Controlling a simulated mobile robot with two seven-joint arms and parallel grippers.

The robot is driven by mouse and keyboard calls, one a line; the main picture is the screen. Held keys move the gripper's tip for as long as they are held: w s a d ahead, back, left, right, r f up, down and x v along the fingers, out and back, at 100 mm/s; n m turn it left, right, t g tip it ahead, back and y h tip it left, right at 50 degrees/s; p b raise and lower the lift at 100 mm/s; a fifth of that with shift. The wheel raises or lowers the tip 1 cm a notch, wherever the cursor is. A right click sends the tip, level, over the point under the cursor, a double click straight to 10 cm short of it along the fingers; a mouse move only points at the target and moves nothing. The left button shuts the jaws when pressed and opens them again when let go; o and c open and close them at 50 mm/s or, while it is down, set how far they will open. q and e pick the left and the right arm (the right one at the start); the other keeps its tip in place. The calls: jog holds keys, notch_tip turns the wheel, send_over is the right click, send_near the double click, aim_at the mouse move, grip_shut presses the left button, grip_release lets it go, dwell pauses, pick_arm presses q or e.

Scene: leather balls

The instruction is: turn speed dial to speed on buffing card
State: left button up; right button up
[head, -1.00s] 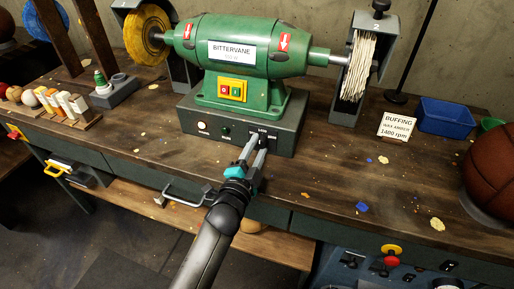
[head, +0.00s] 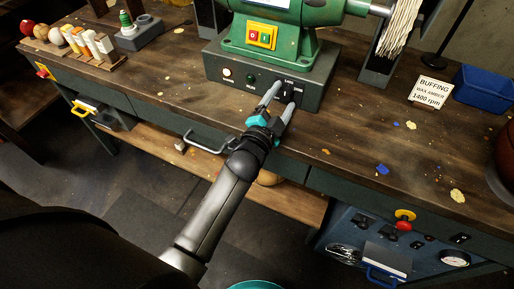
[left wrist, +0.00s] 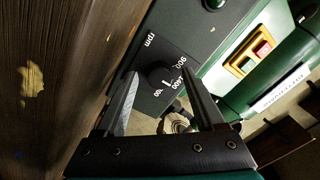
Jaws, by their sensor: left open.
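The black speed dial (left wrist: 159,74) sits on the dark front of the buffer's base (head: 235,87). Around it are white markings: "rpm", a 900, what looks like 1400, and a partly hidden number. I cannot tell surely which number it points at. My left gripper (head: 284,94) is open at the dial; in the left wrist view the dial shows between its fingertips (left wrist: 156,79). I cannot tell whether they touch it. The buffing card (head: 430,92) reads "BUFFING, WAX AMBER, 1400 rpm" and stands right of the machine. My right gripper is not in view.
A white button or lamp (head: 227,73) and a green one (head: 251,79) sit left of the dial. A yellow switch plate (head: 262,36) is above. A blue bin (head: 485,88) stands at right. Wax flecks dot the wooden bench (head: 350,125). A drawer handle (head: 205,143) projects below its front edge.

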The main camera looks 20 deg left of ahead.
pick_arm(q)
jog(key=shift+f+n+b, duration=0.15)
jog(key=shift+n+b, duration=0.15)
jog(key=shift+n, duration=0.5)
jog(key=n+b, duration=0.6)
jog(key=n, duration=0.2)
jog(key=shift+d+f+b, duration=0.1)
jog(key=shift+b, duration=0.2)
jog(key=shift+s+n, duration=0.3)
jog(key=shift+n, duration=0.2)
jog(key=s+p, duration=0.4)
jog(key=s, duration=1.1)
jog(key=s+d+f+g+p, duration=0.1)
jog(key=s+f+g+p, duration=0.2)
jog(key=f, duration=0.9)
jog(key=s+f+m+g+p, duration=0.1)
jog(key=s+f+g+p, duration=0.3)
jog(key=f, duration=0.8)
jog(key=shift+s+d+f+g+h+p, duration=0.2)
jog(key=shift+s+d+g+h+p, duration=0.15)
jog(key=shift+s+g, duration=0.6)
